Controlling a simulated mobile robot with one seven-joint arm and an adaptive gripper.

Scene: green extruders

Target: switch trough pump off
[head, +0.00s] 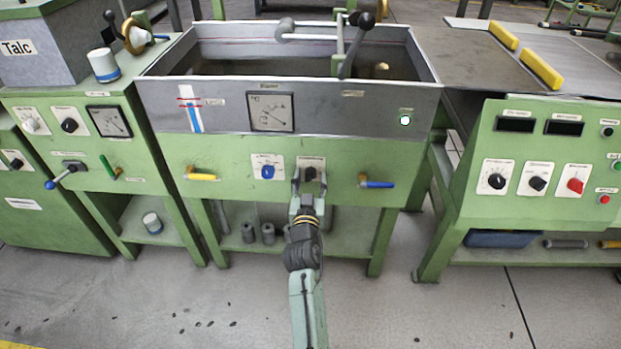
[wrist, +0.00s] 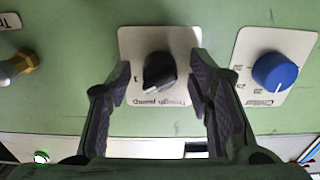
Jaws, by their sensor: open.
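The trough pump switch is a black rotary knob (wrist: 160,72) on a pale plate (wrist: 185,42) labelled "Trough pump", which appears upside down in the wrist view. In the head view the knob (head: 310,174) is on the green front panel below the trough. My gripper (wrist: 162,82) is open, with one finger on each side of the knob. Visible gaps separate the fingers from the knob in the wrist view. A pale mark shows on the knob's lower edge there. My gripper (head: 309,180) also shows at the panel in the head view.
A blue knob (head: 267,172) sits left of the switch. A yellow-handled valve (head: 202,177) and a blue-handled valve (head: 377,183) flank the panel. A round light (head: 405,120) glows on the trough's front. The floor in front is open.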

